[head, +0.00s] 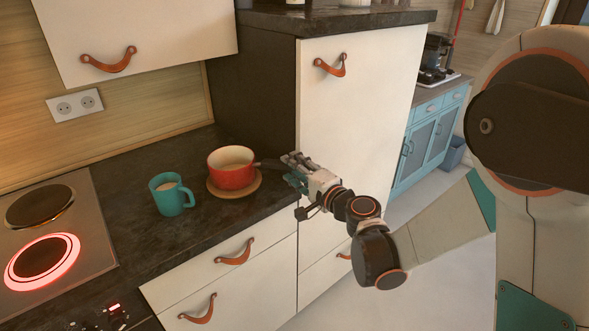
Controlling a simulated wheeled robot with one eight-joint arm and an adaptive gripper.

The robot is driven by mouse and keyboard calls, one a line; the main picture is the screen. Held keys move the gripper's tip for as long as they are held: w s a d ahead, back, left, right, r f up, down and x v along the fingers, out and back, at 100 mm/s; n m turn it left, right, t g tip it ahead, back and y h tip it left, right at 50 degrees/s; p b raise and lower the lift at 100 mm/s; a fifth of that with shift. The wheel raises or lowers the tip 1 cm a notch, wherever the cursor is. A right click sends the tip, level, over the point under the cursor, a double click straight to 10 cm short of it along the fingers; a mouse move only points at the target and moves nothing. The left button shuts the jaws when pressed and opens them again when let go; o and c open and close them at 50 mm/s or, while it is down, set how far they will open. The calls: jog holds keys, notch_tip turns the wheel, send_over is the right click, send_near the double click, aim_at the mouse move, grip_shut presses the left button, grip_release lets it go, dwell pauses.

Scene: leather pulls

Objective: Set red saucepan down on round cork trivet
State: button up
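The red saucepan (232,174) has a pale inside and a dark handle (268,163) pointing right. It is upright over the round cork trivet (236,193), whose front and right rim show below it. It looks to rest on the trivet, a little left of its centre; a small gap underneath cannot be ruled out. My gripper (293,170) is at the far end of the handle, level with it. The fingers overlap the handle's end, and whether they are closed on it cannot be told.
A teal mug (171,196) with a light drink stands left of the saucepan on the dark counter (190,240). The hob (90,235) at left has one ring glowing red (42,262). A tall white cabinet (350,110) rises close behind my gripper.

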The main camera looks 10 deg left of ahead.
jog(key=s+d+r+n+g+h, duration=0.1)
jog(key=s+d+n+g+h, duration=0.4)
jog(key=s+d, duration=2.4)
jog(key=d+n+h, duration=0.3)
jog(key=h, duration=0.4)
jog(key=shift+s+r, duration=0.25)
jog(key=shift+r, duration=0.15)
jog(key=shift+c, duration=0.2)
jog(key=shift+a, duration=0.1)
jog(key=shift+c, duration=0.6)
